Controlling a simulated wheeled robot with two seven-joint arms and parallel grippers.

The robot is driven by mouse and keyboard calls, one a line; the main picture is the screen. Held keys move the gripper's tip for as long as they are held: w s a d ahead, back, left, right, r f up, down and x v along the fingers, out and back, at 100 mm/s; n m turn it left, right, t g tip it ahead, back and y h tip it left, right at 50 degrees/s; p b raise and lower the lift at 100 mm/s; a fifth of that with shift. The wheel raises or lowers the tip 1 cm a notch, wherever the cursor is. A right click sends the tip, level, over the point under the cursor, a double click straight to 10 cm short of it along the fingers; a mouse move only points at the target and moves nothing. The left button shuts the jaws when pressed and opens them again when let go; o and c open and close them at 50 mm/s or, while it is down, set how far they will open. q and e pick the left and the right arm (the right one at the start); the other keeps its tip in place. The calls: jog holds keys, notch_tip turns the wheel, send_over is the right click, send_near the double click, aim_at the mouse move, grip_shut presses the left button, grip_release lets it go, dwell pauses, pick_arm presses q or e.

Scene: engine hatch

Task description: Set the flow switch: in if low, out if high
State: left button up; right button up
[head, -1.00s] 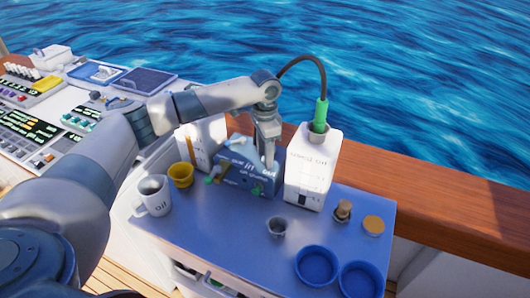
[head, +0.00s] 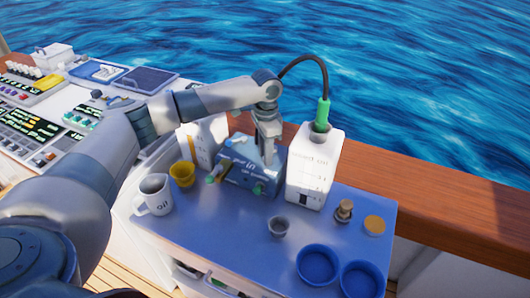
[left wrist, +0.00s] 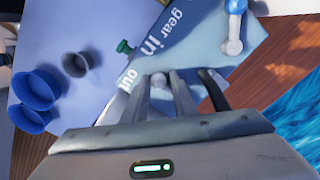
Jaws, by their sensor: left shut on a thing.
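The blue box (head: 237,176) stands at the back of the blue table. Its lettering reads "gear", "in" and "out" in the left wrist view (left wrist: 185,32). My left gripper (head: 268,160) points down onto the right end of the box's top. In the left wrist view its fingers (left wrist: 163,82) are closed beside the word "out", shut on a small part that they mostly hide. I take it for the flow switch. A white lever with a blue ball (left wrist: 233,38) stands at the other end of the box, apart from the fingers. My right gripper is not in view.
A white container (head: 312,175) with a green nozzle and black hose stands close right of my gripper. A white jug (head: 154,194), yellow cup (head: 182,174), grey cup (head: 278,227) and blue bowls (head: 317,264) are on the table. A wooden rail (head: 440,205) runs behind.

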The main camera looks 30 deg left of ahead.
aim_at(280, 161)
pick_arm(q)
jog(key=shift+d+r, duration=0.15)
jog(key=shift+d, duration=0.1)
jog(key=shift+d+r+n+p, duration=0.15)
jog(key=shift+n+p, duration=0.15)
jog(key=shift+p, duration=0.45)
jog(key=d+n+p, duration=0.1)
jog(key=n+p, duration=0.2)
jog(key=p, duration=0.2)
jog(key=w+d+n+p, duration=0.1)
jog(key=n+p, duration=0.1)
jog(key=p, duration=0.1)
jog(key=shift+d+r+n, duration=0.15)
jog(key=shift+d+n, duration=0.15)
jog(key=shift+d, duration=0.05)
jog(key=n+p, duration=0.2)
jog(key=shift+w+d+p, duration=0.3)
jog(key=shift+w+d, duration=0.05)
jog(key=shift+w, duration=0.05)
jog(key=shift+w+n, duration=0.1)
jog(key=shift+n, duration=0.2)
jog(key=o, duration=1.1)
jog(key=shift+c, duration=0.2)
jog(key=shift+f, duration=0.3)
